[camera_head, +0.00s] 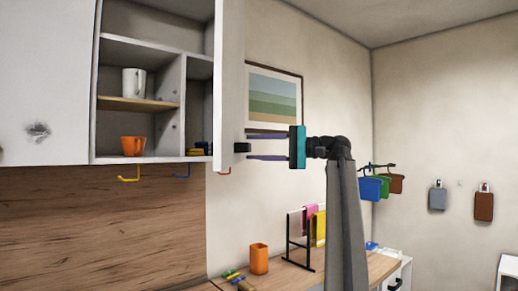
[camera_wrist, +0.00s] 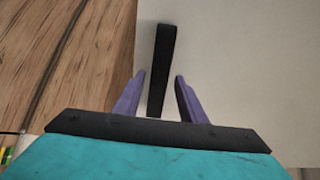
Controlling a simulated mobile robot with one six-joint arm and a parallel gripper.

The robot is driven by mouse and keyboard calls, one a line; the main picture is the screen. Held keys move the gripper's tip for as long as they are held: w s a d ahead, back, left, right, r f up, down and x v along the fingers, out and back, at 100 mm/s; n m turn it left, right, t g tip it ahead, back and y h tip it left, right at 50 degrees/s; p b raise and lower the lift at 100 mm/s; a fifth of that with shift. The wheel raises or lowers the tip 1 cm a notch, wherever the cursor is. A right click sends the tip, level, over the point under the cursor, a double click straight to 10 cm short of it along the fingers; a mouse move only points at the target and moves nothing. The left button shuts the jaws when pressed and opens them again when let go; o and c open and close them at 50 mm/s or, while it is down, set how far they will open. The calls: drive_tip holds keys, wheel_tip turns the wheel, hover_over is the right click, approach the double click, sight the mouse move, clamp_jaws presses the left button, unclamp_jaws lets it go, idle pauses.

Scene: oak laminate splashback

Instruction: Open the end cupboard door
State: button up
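The end cupboard door (camera_head: 230,80) is a white panel that stands swung out from its cabinet, nearly edge-on to the head view. Its pale face also fills much of the wrist view (camera_wrist: 245,70). A black bar handle (camera_head: 242,148) sits low on the door; in the wrist view the handle (camera_wrist: 162,60) runs up between my fingers. My gripper (camera_head: 250,146) has a teal body and two purple fingers. The fingers (camera_wrist: 160,85) are apart, one on each side of the handle, with visible gaps. Whether the tips touch the door is unclear.
The open cabinet (camera_head: 140,52) shows a white mug (camera_head: 134,82) on a shelf and an orange cup (camera_head: 133,146) below. Hooks hang underneath. On the counter (camera_head: 285,275) stand an orange tumbler (camera_head: 259,258) and a towel rack (camera_head: 300,240). A picture (camera_head: 273,97) hangs behind my gripper.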

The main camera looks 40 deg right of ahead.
drive_tip(key=shift+s, duration=0.1)
drive_tip(key=p+v, duration=0.2)
drive_tip(key=v, duration=1.1)
drive_tip(key=shift+s+d, duration=0.2)
drive_tip(key=shift+d, duration=0.15)
